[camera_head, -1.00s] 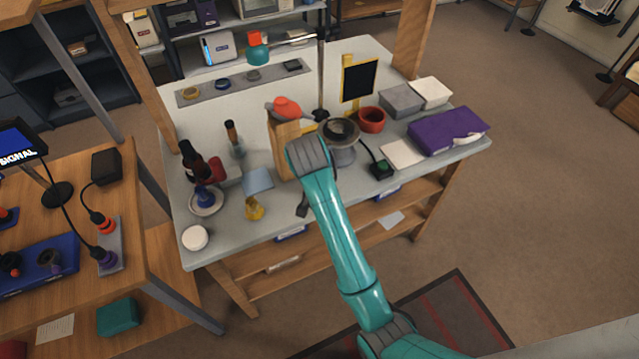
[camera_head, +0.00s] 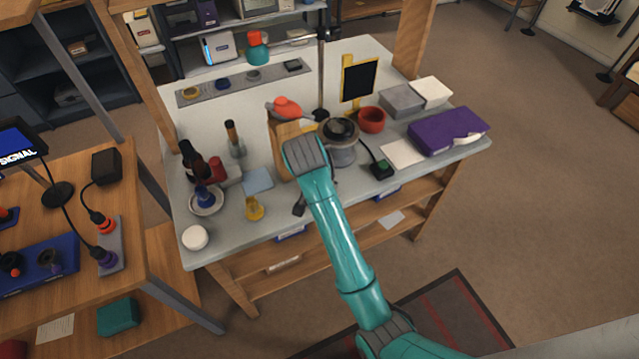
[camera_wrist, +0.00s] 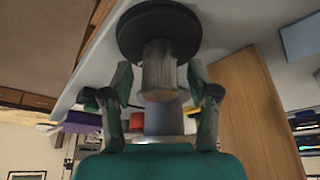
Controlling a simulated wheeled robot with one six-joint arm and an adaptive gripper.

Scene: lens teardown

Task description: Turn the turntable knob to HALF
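A grey ribbed knob (camera_wrist: 158,75) with a wide black disc (camera_wrist: 158,30) at one end fills the middle of the wrist view, which looks upside down. My gripper (camera_wrist: 160,80) is open, with one finger on each side of the knob and small gaps visible. No knob marking, such as HALF, is readable. In the head view my wrist (camera_head: 305,155) hides my fingers and most of the area around them. A dark piece (camera_head: 300,207) shows beside my arm near the bench's front edge. A round grey pedestal (camera_head: 342,152) with a dark top stands behind, perhaps the turntable.
A wooden block (camera_head: 283,135) stands close to my wrist. A black box with a green button (camera_head: 381,169), a red pot (camera_head: 372,120) and a purple case (camera_head: 449,131) are to the right. A yellow piece (camera_head: 254,208) and white disc (camera_head: 195,238) lie left.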

